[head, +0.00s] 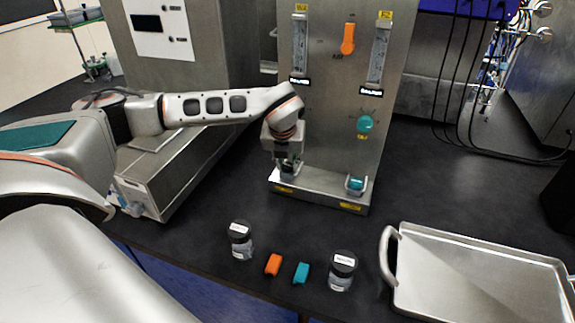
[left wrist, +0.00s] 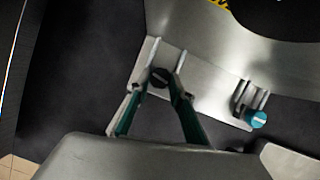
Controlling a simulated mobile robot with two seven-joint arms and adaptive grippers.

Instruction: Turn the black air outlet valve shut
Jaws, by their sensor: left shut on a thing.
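My right gripper is in neither view.
A teal valve (head: 356,183) sits at the ledge's right end, also in the left wrist view (left wrist: 256,119). The panel carries a teal knob (head: 365,124) and an orange handle (head: 348,38). Two jars, orange and teal pieces and a steel tray (head: 480,275) lie in front.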

